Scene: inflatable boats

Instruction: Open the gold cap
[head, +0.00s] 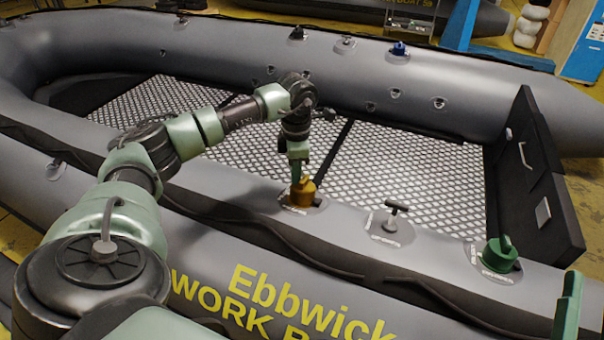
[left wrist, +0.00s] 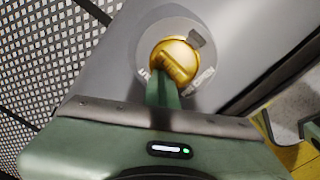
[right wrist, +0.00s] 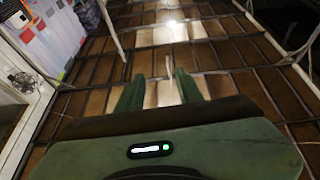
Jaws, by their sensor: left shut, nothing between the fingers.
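The gold cap (head: 303,194) sits on the near grey tube of the boat, on a round pale labelled base. In the left wrist view the gold cap (left wrist: 178,57) shows a raised bar handle across its top. My left gripper (head: 297,172) points down at the cap; its fingers (left wrist: 160,88) are shut together with nothing between them. Their tips are at the bar's near end; I cannot tell whether they touch it. My right gripper (right wrist: 157,85) is open and empty, its fingers apart, facing the ceiling.
On the same tube to the right are a grey T-handled valve (head: 395,216) and a green cap (head: 499,254). A blue cap (head: 399,49) is on the far tube. A dark transom board (head: 532,170) stands at the right. The patterned floor (head: 420,180) is clear.

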